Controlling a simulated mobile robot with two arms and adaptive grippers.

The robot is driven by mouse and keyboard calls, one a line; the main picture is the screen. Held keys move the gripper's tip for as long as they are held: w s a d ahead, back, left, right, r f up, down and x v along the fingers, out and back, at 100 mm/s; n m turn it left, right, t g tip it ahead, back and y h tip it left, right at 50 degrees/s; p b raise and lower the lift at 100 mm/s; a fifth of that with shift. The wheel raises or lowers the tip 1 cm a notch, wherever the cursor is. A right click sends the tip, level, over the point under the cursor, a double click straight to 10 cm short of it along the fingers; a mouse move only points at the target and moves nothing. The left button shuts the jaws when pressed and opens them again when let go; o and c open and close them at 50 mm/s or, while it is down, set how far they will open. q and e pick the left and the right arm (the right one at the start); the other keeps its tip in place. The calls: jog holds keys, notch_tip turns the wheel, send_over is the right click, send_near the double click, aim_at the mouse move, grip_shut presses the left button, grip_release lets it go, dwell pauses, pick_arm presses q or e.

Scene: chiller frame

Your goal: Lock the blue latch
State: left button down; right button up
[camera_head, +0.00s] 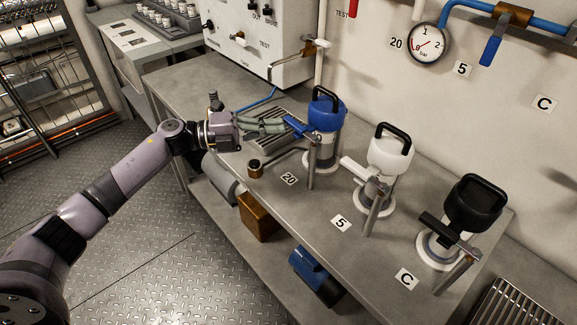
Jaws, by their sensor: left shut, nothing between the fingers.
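The blue-topped filter housing (326,113), with a black handle, stands upright on the bench beside the label 20. Its blue latch (301,131) points left from a metal post in front of the housing. I cannot tell whether the latch is locked. My left gripper (287,126) reaches in from the left. Its grey-green fingers are shut and empty, with their tips close to the latch's left end. I cannot tell if they touch it. My right gripper is not in view.
A white housing (390,155) and a black housing (473,205), each with its own latch, stand to the right on the metal bench (330,265). A wrench (275,161) and a ribbed plate (262,146) lie near my gripper. A pressure gauge (428,43) hangs on the wall.

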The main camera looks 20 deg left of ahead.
pick_arm(q)
jog(key=shift+w+a+r+t, duration=0.25)
jog(key=shift+w+r+t, duration=0.05)
jog(key=shift+w+r, duration=0.15)
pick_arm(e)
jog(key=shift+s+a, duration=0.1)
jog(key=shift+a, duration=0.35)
pick_arm(q)
jog(key=shift+a, duration=0.15)
jog(key=shift+s+a, duration=0.15)
jog(key=shift+a, duration=0.1)
jog(key=v, duration=1.1)
jog(key=shift+s+f, duration=0.25)
jog(key=shift+s, duration=0.1)
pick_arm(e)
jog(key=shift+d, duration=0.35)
